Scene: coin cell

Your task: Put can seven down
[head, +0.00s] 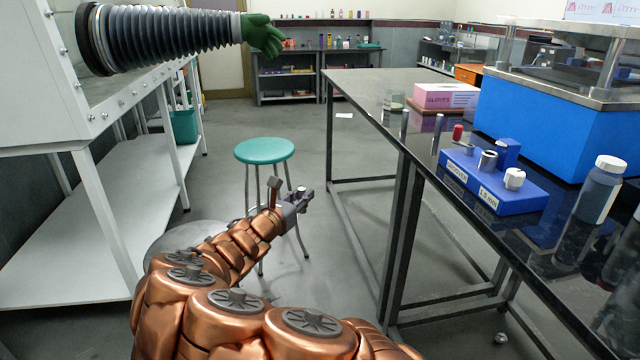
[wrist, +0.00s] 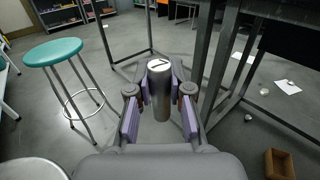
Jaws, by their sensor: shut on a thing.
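My gripper (wrist: 160,99) is shut on a silver metal can (wrist: 160,85), seen in the wrist view between its purple-padded fingers. The can's top is toward the camera's far side, with a short dark mark on it. In the head view my gripper (head: 297,197) is out in front of my copper arm, beside the dark table and left of its legs. The can is too small to make out clearly there.
A teal stool (head: 264,151) stands just behind my gripper; it also shows in the wrist view (wrist: 52,52). The dark table (head: 372,84) holds a blue block (head: 520,196), a pink glove box (head: 446,95) and bottles. A brown open box (wrist: 280,163) lies on the floor.

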